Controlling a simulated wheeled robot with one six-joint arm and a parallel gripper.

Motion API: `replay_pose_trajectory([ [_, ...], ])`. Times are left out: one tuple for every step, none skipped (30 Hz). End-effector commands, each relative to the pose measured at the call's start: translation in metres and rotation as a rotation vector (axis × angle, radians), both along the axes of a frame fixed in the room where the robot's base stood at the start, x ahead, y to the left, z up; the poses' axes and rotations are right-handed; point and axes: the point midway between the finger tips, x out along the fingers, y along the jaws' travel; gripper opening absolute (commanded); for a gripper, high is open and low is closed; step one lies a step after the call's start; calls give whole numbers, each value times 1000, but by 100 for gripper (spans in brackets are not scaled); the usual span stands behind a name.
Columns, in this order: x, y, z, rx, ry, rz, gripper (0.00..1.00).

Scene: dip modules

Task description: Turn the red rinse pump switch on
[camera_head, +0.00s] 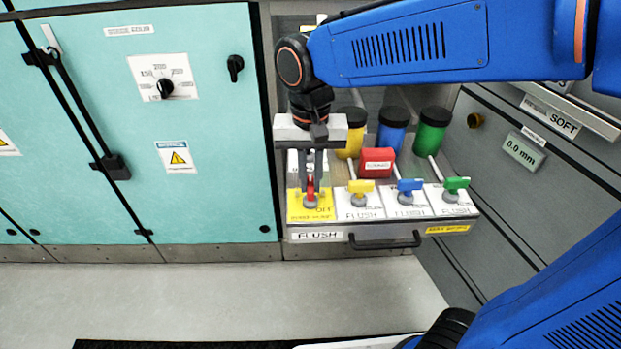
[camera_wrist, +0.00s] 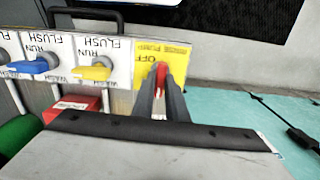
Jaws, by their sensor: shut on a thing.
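The red rinse pump switch (camera_head: 311,188) stands on a yellow plate (camera_head: 323,212) at the left end of the flush drawer's front panel. The word OFF is readable on the plate. My gripper (camera_head: 311,184) comes down from above and is shut on the red switch handle. In the wrist view the red handle (camera_wrist: 160,72) shows between the two dark fingers (camera_wrist: 161,95), and the yellow plate (camera_wrist: 177,62) is behind them. The fingers hide part of the handle and plate, so I cannot tell its exact angle.
To the right stand the yellow (camera_head: 361,187), blue (camera_head: 409,187) and green (camera_head: 456,185) valve handles. Behind them are yellow (camera_head: 350,140), blue (camera_head: 393,132) and green (camera_head: 432,132) bottles and a red box (camera_head: 377,163). The drawer handle (camera_head: 385,243) is in front, with teal cabinets (camera_head: 200,210) at left.

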Motion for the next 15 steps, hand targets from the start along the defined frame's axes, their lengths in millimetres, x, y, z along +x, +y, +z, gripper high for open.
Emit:
replay_pose_trajectory([
  [0,0,1,1,-1,14,0],
  [0,0,1,1,-1,22,0],
  [0,0,1,1,-1,29,0],
  [0,0,1,1,-1,35,0],
  [0,0,1,1,-1,40,0],
  [0,0,1,1,-1,45,0],
  [0,0,1,1,-1,48,0],
  [0,0,1,1,-1,50,0],
  [0,0,1,1,-1,52,0],
  [0,0,1,1,-1,53,0],
  [0,0,1,1,-1,53,0],
  [0,0,1,1,-1,54,0],
  [0,0,1,1,-1,54,0],
  [0,0,1,1,-1,54,0],
  [0,0,1,1,-1,54,0],
])
